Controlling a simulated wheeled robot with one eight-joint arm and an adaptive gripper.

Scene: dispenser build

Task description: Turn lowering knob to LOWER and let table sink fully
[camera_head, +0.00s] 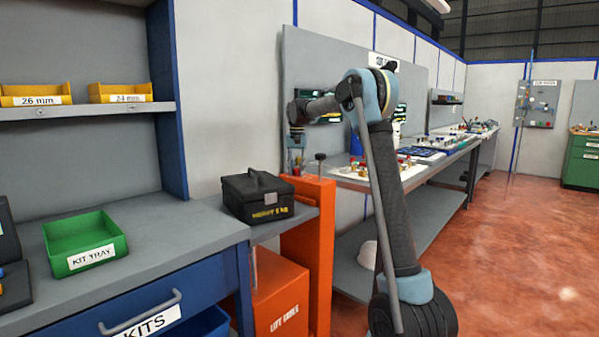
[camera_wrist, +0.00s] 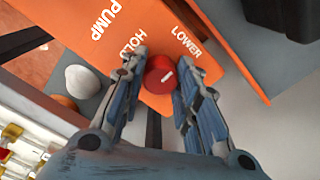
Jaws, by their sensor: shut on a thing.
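In the wrist view, the red lowering knob (camera_wrist: 155,79) sits on an orange panel printed PUMP, HOLD and LOWER. Its white mark slants to the upper right, roughly towards the word LOWER (camera_wrist: 187,42). My gripper (camera_wrist: 162,74) has one finger on each side of the knob and is shut on it. In the head view, my gripper (camera_head: 296,163) reaches down at the top of the orange lift table (camera_head: 321,242); the knob is not clear there. The lift table's grey platform (camera_head: 283,229) carries a black weight case (camera_head: 250,206) and stands near worktop height.
A grey worktop (camera_head: 165,247) with a green kit tray (camera_head: 85,241) stands at left, beside the platform. A long bench (camera_head: 437,165) with small parts runs behind my arm. A white rounded object (camera_head: 368,255) lies on its lower shelf. The red floor at right is clear.

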